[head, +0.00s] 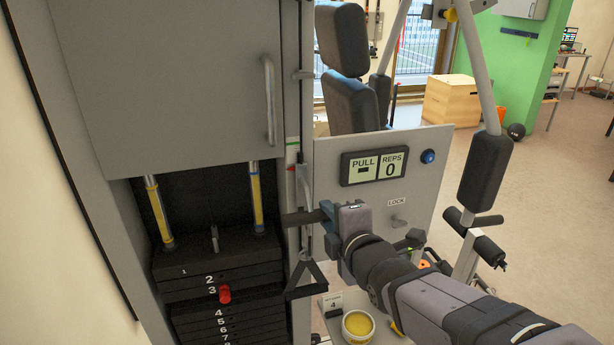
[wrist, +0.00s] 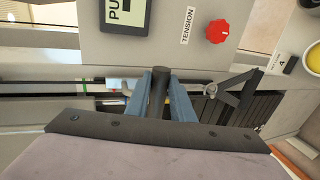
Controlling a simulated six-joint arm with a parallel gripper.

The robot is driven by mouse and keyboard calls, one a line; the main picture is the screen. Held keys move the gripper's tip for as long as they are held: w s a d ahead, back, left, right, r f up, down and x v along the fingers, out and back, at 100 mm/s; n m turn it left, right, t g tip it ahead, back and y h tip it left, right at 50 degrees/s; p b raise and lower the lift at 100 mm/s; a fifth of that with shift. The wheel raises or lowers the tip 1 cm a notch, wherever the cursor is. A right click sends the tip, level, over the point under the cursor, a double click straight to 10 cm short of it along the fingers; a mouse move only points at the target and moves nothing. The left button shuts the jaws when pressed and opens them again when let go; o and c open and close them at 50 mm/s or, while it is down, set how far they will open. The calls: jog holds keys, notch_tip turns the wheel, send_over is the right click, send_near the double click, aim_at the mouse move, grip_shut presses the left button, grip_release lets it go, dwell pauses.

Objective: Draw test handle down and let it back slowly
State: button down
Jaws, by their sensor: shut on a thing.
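The test handle (head: 298,218) is a short dark bar at the front of the cabinet's slot. My gripper (head: 322,212) is shut on it; in the wrist view the dark handle (wrist: 159,82) sits between the two blue fingers (wrist: 160,96). The display (head: 375,166) beside it reads PULL with a dash and REPS 0. The numbered weight stack (head: 215,285) stands in the cabinet, with a red pin (head: 224,294) at plate 3. The far side of the handle is hidden by my fingers.
A dark triangular grip (head: 306,280) hangs just below my gripper. A yellow-topped tub (head: 358,324) stands low in front. Padded machine arms (head: 485,172) are at right. The wrist view shows a red tension knob (wrist: 218,31). Open floor lies to the right.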

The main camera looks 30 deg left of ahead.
jog(key=shift+r+p, duration=1.6)
jog(key=shift+r, duration=0.75)
jog(key=c, duration=1.6)
grip_release()
jog(key=shift+c, duration=0.2)
jog(key=o, duration=0.7)
jog(key=shift+r, duration=0.15)
jog(key=shift+c, duration=0.2)
jog(key=shift+s+d+r, duration=0.1)
jog(key=v, duration=0.6)
jog(key=shift+s+d+r+p, duration=0.2)
jog(key=shift+p, duration=0.15)
